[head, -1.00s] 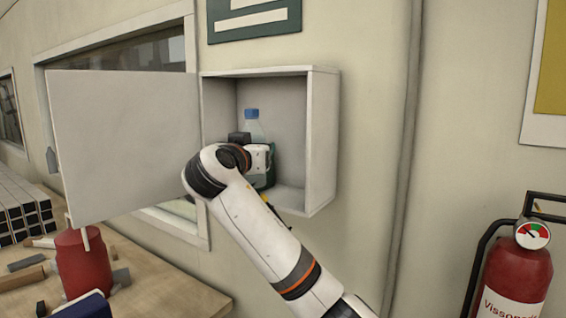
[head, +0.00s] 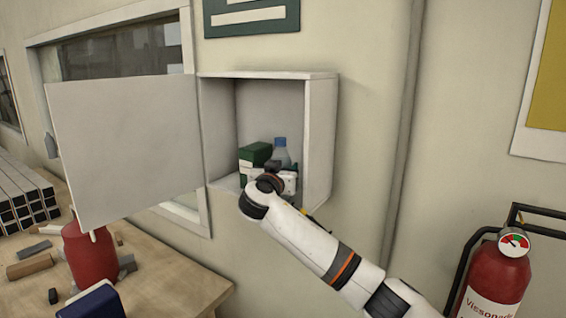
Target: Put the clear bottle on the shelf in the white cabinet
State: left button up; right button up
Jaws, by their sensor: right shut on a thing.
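The white cabinet (head: 322,140) hangs on the wall with its door (head: 125,150) swung open to the left. The clear bottle (head: 281,152), with a blue cap, is upright inside the cabinet, low and right of its middle. Its lower part is hidden behind my right gripper (head: 283,174). My right gripper reaches into the cabinet opening and is shut on the bottle; its fingertips are mostly hidden. Whether the bottle's base touches the shelf cannot be seen. My left gripper is not in view.
A green box (head: 255,154) stands in the cabinet just left of the bottle. A red container (head: 90,252) and loose blocks lie on the wooden table below left. A fire extinguisher (head: 498,275) is at the lower right.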

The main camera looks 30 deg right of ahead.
jog(key=shift+d, duration=0.3)
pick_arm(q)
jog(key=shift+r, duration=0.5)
pick_arm(e)
jog(key=shift+f, duration=0.1)
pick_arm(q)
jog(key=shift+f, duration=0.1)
pick_arm(e)
jog(key=shift+a, duration=0.1)
jog(key=o, duration=1.2)
jog(key=shift+f, duration=0.1)
jog(key=shift+c, duration=0.2)
jog(key=shift+s+a, duration=0.15)
jog(key=shift+a, duration=0.1)
pick_arm(q)
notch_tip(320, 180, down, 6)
jog(key=b, duration=0.6)
pick_arm(e)
jog(key=v, duration=1.1)
jog(key=shift+s, duration=0.2)
